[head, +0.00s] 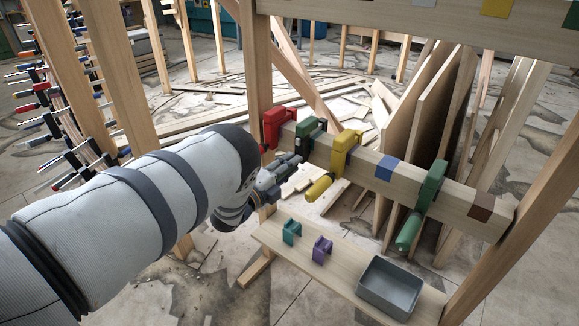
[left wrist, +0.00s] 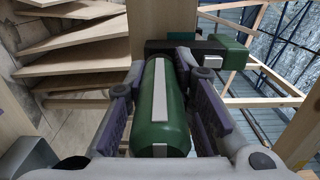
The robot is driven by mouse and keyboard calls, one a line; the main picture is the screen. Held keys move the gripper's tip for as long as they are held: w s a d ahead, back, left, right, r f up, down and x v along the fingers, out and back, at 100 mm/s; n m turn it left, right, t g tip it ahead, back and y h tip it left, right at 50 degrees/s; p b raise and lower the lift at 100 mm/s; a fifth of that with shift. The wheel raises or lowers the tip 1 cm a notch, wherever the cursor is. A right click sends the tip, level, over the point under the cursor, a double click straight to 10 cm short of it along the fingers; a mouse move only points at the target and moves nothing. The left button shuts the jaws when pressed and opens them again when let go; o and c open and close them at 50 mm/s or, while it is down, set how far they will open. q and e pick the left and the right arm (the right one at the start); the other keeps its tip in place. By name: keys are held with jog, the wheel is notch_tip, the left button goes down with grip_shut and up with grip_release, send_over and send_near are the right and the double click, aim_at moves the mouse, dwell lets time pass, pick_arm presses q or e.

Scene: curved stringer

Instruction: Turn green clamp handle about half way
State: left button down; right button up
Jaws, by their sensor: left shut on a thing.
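A dark green clamp (head: 310,130) sits on the wooden beam between a red clamp (head: 274,126) and a yellow clamp (head: 343,150). My left gripper (head: 290,160) reaches it from the left and is shut on its handle. In the left wrist view the green handle (left wrist: 158,105), with pale stripes, lies between the purple-padded fingers of the gripper (left wrist: 166,85). The clamp's body (left wrist: 225,50) shows beyond. In the head view the gripper hides most of this handle. A second, lighter green clamp (head: 428,195) is farther right on the beam.
The beam (head: 400,178) carries blue and brown patches. Below it a shelf (head: 335,277) holds a small green piece (head: 291,232), a purple piece (head: 322,249) and a grey bin (head: 390,288). Wooden posts stand close on both sides. A clamp rack (head: 60,130) is at far left.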

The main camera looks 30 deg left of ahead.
pick_arm(q)
jog(key=c, duration=1.3)
grip_release()
jog(key=shift+c, duration=0.2)
jog(key=shift+s, duration=0.1)
jog(key=s, duration=1.2)
jog(key=shift+a, duration=0.45)
jog(key=s+p, duration=0.2)
jog(key=s, duration=0.1)
jog(key=s+p, duration=0.1)
jog(key=s, duration=0.1)
jog(key=shift+s+a, duration=0.25)
pick_arm(e)
jog(key=shift+t, duration=0.6)
jog(key=w+r, duration=0.3)
jog(key=shift+w+r, duration=0.1)
jog(key=shift+r, duration=0.15)
